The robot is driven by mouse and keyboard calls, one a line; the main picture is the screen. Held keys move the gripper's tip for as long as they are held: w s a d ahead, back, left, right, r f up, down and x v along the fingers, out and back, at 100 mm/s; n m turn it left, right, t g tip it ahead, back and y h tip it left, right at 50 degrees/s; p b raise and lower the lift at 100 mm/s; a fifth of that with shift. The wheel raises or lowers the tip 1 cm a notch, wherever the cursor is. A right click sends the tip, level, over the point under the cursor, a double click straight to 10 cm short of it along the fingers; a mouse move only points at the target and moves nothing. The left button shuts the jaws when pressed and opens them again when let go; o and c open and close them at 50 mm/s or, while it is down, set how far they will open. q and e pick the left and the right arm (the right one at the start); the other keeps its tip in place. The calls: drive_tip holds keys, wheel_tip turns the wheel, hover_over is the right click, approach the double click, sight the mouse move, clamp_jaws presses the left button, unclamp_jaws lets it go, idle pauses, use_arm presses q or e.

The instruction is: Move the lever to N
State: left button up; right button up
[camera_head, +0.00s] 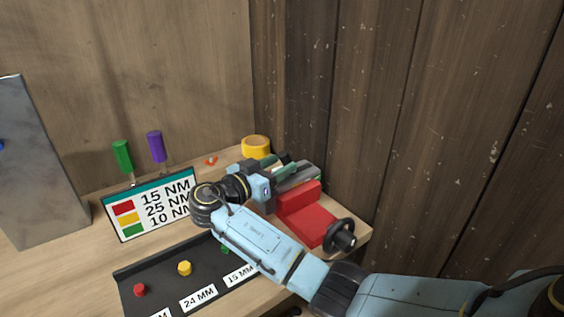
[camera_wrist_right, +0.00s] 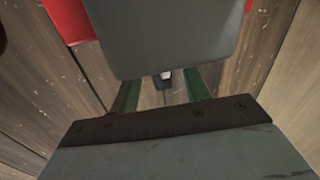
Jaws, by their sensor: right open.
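My right gripper (camera_head: 290,166) is at the back right of the bench, beside the red vise (camera_head: 305,214). In the right wrist view its two green fingers (camera_wrist_right: 163,88) stand apart, so it is open. A small dark piece with a pale end (camera_wrist_right: 165,76) shows between the fingers; I cannot tell whether it is the lever. A large grey block (camera_wrist_right: 165,35) covers the upper middle of that view. No lever or N mark can be made out in either view. My left gripper is not in view.
A sign with torque values (camera_head: 157,205) stands at the back left, with green (camera_head: 122,155) and purple (camera_head: 156,147) handles behind it. A yellow roll (camera_head: 256,146) stands near the wall corner. A black tray (camera_head: 160,270) with coloured pieces lies in front. A grey metal panel (camera_head: 40,165) rises at left.

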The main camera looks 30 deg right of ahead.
drive_tip(key=shift+x, duration=0.9)
drive_tip(key=shift+c, duration=0.4)
clamp_jaws()
